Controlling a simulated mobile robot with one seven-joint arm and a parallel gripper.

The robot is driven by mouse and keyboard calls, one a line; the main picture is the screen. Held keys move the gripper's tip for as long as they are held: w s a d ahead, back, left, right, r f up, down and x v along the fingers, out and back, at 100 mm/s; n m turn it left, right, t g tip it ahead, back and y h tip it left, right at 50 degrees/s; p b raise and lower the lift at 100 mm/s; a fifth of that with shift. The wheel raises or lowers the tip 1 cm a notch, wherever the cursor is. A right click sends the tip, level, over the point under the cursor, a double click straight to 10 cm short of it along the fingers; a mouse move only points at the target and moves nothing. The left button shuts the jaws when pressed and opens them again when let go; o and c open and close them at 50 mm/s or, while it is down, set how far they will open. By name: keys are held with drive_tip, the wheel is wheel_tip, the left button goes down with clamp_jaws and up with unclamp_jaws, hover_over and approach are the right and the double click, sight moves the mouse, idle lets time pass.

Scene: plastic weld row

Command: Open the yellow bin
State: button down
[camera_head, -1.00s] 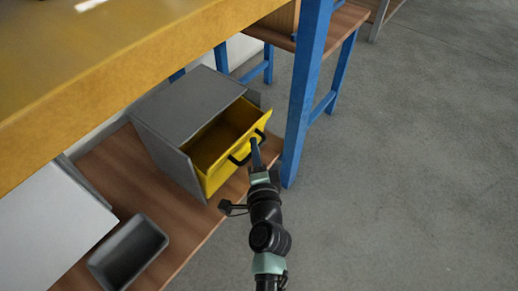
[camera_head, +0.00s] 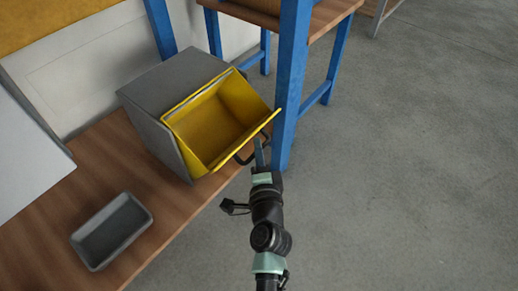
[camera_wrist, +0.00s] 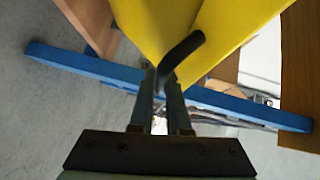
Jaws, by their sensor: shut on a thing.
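The yellow bin (camera_head: 215,120) sits in a grey cabinet (camera_head: 165,85) on the wooden lower shelf. Its front is tilted outward, and its empty inside shows. A black handle (camera_head: 250,152) is on the front; in the wrist view the dark handle (camera_wrist: 183,55) rises from between the fingers, in front of the yellow panel (camera_wrist: 200,25). My gripper (camera_head: 260,150) is at the handle's right end; in the wrist view its fingers (camera_wrist: 163,90) are shut on the handle. The handle's far end is partly hidden by the fingers.
A blue table leg (camera_head: 291,85) stands just right of the bin and close to my gripper. A grey tray (camera_head: 112,231) lies on the shelf (camera_head: 165,225) at left. The grey floor (camera_head: 410,170) at right is clear.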

drive_tip(key=c, duration=0.9)
unclamp_jaws()
drive_tip(key=shift+f, duration=0.1)
drive_tip(key=shift+s, duration=0.1)
drive_tip(key=s+d+r+p, duration=0.1)
drive_tip(key=s+r, duration=0.1)
drive_tip(key=s, duration=1)
drive_tip(key=shift+s+d, duration=0.2)
drive_tip(key=shift+d, duration=0.2)
drive_tip(key=shift+s+f, duration=0.1)
